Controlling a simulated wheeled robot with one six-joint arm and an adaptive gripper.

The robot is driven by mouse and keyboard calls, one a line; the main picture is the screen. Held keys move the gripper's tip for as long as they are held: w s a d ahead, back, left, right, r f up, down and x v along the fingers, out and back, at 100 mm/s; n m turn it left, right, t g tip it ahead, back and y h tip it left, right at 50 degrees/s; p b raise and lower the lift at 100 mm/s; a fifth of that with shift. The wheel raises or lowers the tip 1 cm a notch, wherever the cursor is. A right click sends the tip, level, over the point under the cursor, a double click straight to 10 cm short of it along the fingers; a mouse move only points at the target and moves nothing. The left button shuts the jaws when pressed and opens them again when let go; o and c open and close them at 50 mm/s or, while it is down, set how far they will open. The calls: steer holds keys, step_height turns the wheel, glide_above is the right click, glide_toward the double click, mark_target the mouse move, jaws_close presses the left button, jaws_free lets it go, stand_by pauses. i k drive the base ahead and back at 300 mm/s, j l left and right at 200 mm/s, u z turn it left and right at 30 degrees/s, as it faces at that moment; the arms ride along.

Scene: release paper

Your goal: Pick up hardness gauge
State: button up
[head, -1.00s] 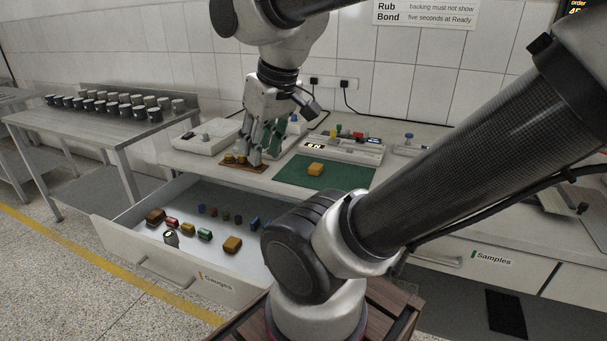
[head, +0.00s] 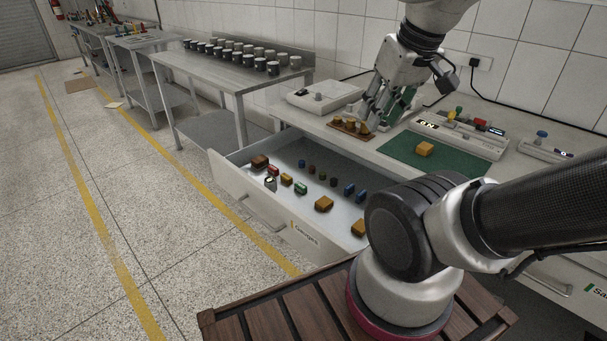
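A small gauge with a round pale dial (head: 270,183) stands in the open drawer near its front left; I take it to be the hardness gauge. It is small in the picture and its details are hard to read. My gripper (head: 374,122) points down over the counter, beside a brown block with brass-coloured pieces (head: 351,127). Its fingers look spread apart, and I see nothing held between them. The gripper is behind and to the right of the gauge, well apart from it.
The drawer (head: 230,186), labelled Gauges, also holds several coloured blocks. A table with several dark cups (head: 205,70) stands at the back.

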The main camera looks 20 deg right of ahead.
mark_target(271, 182)
steer(key=k, duration=0.2)
steer(key=k+z, duration=0.25)
steer(key=z, duration=0.2)
steer(key=k+l+z, duration=0.1)
steer(key=z, duration=0.3)
steer(key=i+j+z, duration=0.1)
steer(key=j+z, duration=0.35)
steer(key=j, duration=0.15)
steer(key=j+z, duration=0.45)
steer(key=j, duration=2.7)
